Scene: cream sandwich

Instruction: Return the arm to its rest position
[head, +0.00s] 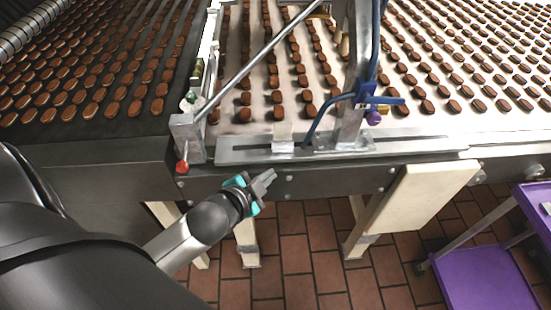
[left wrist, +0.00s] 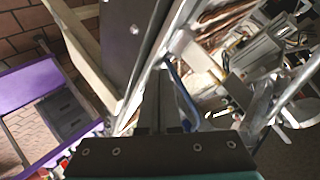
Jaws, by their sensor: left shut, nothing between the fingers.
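My left gripper (head: 265,181) is shut and empty. In the head view it hangs in front of the conveyor's dark side panel (head: 330,182), below the metal rail (head: 420,146), with its fingers pointing right and slightly up. I cannot tell whether it touches the panel. My left arm comes in from the lower left. In the left wrist view the shut fingers (left wrist: 158,98) stand upright at the middle. My right gripper is in neither view.
Conveyors carry rows of brown sandwich pieces (head: 275,84). A lever with a red knob (head: 182,167) stands near the gripper. A purple cart (head: 487,278) is at the lower right, and its purple edge shows in the wrist view (left wrist: 40,85). Brick floor (head: 300,260) lies open below.

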